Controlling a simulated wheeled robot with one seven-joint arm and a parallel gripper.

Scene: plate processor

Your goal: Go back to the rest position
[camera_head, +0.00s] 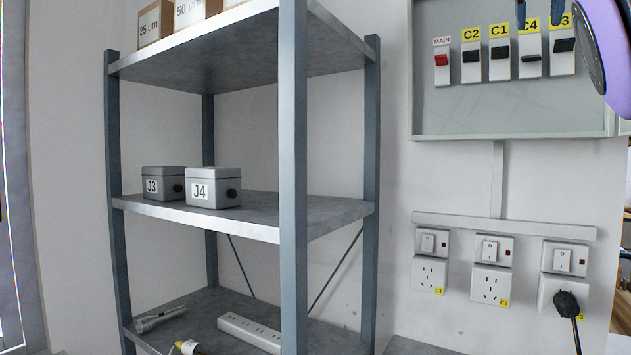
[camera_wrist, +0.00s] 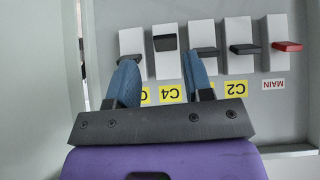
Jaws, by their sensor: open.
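My gripper (camera_head: 539,12) is at the top right of the head view, in front of the upper part of the breaker panel. In the wrist view, which is upside down to the panel, my gripper (camera_wrist: 162,68) has its two blue fingers apart, with nothing between them. The fingers partly cover the labels near C4 and C3. The C4 switch (camera_wrist: 164,66) stands beyond the gap; its black lever sits differently from the neighbouring black levers. My purple wrist fills the bottom of the wrist view. Contact between fingers and panel cannot be told.
The panel (camera_head: 470,110) also carries a red MAIN switch (camera_head: 442,62) and switches C2, C1 and C3. Below are several sockets, one with a black plug (camera_head: 567,304). A grey shelf (camera_head: 293,180) at the left holds boxes J3 and J4 (camera_head: 213,187).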

